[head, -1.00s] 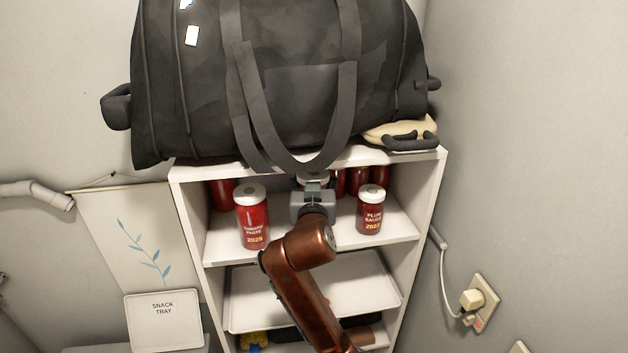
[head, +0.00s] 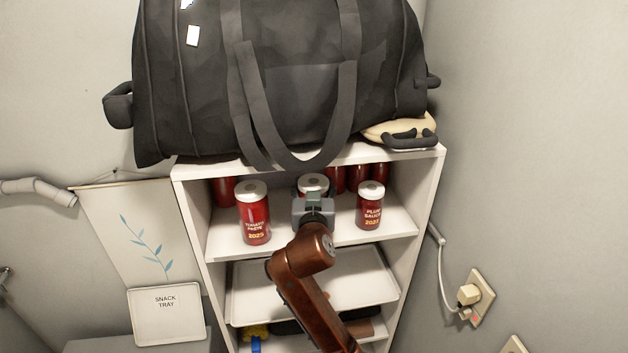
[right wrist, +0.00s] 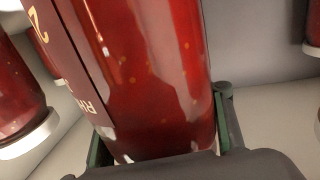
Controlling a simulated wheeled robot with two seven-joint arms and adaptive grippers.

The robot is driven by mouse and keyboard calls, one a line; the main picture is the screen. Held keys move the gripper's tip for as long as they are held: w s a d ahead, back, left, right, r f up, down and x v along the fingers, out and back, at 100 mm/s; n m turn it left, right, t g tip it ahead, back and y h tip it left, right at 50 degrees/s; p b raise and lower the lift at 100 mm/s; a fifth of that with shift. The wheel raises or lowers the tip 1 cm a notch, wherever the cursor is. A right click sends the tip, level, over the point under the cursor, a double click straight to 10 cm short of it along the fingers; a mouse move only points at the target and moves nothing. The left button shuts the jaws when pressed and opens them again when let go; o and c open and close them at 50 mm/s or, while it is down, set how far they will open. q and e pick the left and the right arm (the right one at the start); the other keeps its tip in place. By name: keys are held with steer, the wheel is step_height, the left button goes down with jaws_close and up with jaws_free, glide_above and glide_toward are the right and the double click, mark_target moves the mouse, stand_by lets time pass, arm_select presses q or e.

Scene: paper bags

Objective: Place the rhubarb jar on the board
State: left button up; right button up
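The rhubarb jar is dark red with a white lid (head: 313,184) and stands out in the middle of the upper shelf, mostly hidden behind my right gripper (head: 313,205) in the head view. In the right wrist view the jar (right wrist: 150,75) fills the middle, its dark label showing the letters "RH". The green fingers of my right gripper (right wrist: 165,135) lie against both sides of the jar, shut on it. Whether its base touches the shelf is hidden. I cannot make out a board for certain. My left gripper is not in view.
A tomato paste jar (head: 254,218) stands left and a plum sauce jar (head: 371,207) right, with more red jars (head: 358,178) behind. A black bag (head: 290,80) covers the shelf top, its strap hanging in front. A white tray (head: 250,298) lies on the shelf below.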

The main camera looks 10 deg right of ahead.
steer(key=o, duration=0.8)
steer(key=shift+o, duration=0.2)
steer(key=shift+r, duration=0.15)
steer(key=s+a+b, duration=0.2)
steer(key=s+b, duration=0.1)
steer(key=s, duration=0.9)
steer(key=shift+w, duration=0.1)
